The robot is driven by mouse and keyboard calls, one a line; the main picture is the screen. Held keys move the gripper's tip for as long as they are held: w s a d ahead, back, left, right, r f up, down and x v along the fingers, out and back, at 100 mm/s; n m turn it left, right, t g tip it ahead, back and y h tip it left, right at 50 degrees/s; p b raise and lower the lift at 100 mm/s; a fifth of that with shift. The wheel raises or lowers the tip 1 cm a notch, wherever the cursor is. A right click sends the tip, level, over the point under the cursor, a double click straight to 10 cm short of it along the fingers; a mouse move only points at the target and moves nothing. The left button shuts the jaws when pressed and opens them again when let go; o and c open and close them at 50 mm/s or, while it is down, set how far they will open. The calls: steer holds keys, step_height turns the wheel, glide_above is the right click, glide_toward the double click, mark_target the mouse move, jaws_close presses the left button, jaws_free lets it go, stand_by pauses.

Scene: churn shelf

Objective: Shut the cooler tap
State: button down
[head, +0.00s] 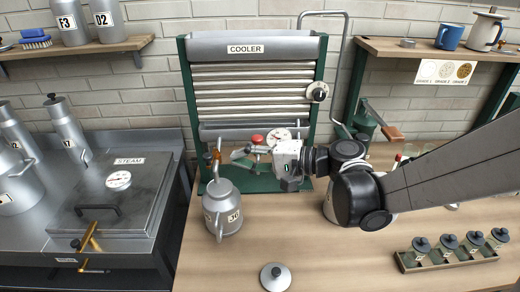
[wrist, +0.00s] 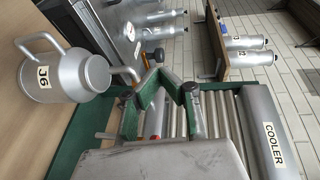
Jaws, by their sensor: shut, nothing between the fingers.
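The cooler (head: 250,80) is a green-framed rack of ribbed metal tubes, and its label also shows in the wrist view (wrist: 270,145). An orange-brown tap (head: 216,156) is at its lower left, above a grey can (head: 226,215).
A red knob (head: 257,138) and a dial gauge (head: 277,136) are close to my gripper. A black dial (head: 317,92) is on the cooler's right post. The steam box (head: 125,190) stands left. A loose lid (head: 275,277) lies in front. The bench between lid and jar rack (head: 450,258) is clear.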

mark_target(212, 158)
steer(key=shift+x, duration=2.55)
steer(key=shift+s+a, duration=0.1)
